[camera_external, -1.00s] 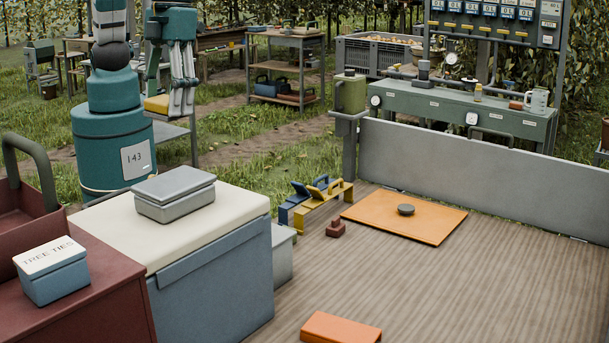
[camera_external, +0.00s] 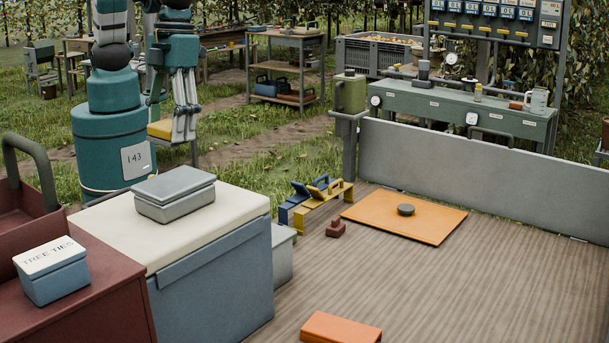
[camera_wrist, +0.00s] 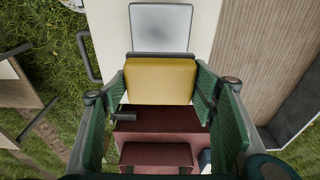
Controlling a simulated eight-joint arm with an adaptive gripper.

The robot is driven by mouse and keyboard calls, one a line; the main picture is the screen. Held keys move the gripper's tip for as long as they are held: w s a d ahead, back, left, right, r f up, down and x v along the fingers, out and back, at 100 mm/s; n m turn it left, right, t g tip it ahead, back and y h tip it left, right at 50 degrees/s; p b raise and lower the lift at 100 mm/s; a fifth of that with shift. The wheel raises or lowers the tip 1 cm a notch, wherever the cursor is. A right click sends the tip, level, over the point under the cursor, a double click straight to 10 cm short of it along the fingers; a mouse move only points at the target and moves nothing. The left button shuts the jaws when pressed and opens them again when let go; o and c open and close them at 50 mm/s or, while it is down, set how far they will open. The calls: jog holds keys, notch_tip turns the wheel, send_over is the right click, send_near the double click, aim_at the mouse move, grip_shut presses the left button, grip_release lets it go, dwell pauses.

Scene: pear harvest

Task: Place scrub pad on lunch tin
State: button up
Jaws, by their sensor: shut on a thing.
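My gripper (camera_external: 178,132) is shut on a yellow scrub pad (camera_external: 158,130). In the external view they hang in the air behind the lunch tin. The lunch tin (camera_external: 174,194) is a closed grey box lying on the cream top of a blue chest. In the wrist view the scrub pad (camera_wrist: 160,82) sits between the two fingers (camera_wrist: 160,90), and the lunch tin (camera_wrist: 160,27) shows just above it in the picture, apart from it. The pad is not on the tin. The tin's lid is bare.
The blue chest's cream top (camera_external: 225,210) has clear room around the tin. A red cart (camera_external: 100,300) with a blue-grey tree ties box (camera_external: 52,272) stands at the front left. An orange block (camera_external: 340,328) lies on the wooden deck. A grey panel (camera_external: 480,175) edges the deck.

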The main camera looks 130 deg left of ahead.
send_over(172, 181)
jog(key=shift+s+a+f, duration=0.1)
jog(key=shift+a+f, duration=0.05)
jog(key=shift+f, duration=1.15)
jog(key=shift+a+f, duration=0.15)
jog(key=shift+f, duration=1.1)
jog(key=shift+f+p, duration=0.5)
jog(key=shift+f, duration=1.55)
jog(key=shift+f, duration=0.25)
jog(key=o, duration=0.8)
jog(key=shift+r, duration=0.1)
jog(key=shift+o, duration=0.2)
jog(key=shift+r, duration=0.2)
jog(key=shift+a+r+b, duration=0.15)
jog(key=shift+a+r, duration=0.15)
jog(key=shift+r, duration=1.65)
jog(key=shift+a+r+b, duration=0.2)
jog(key=shift+a+r, duration=0.1)
jog(key=shift+r, duration=1.7)
jog(key=shift+a+r+b, duration=0.15)
jog(key=shift+a+r, duration=0.15)
jog(key=shift+r, duration=1.65)
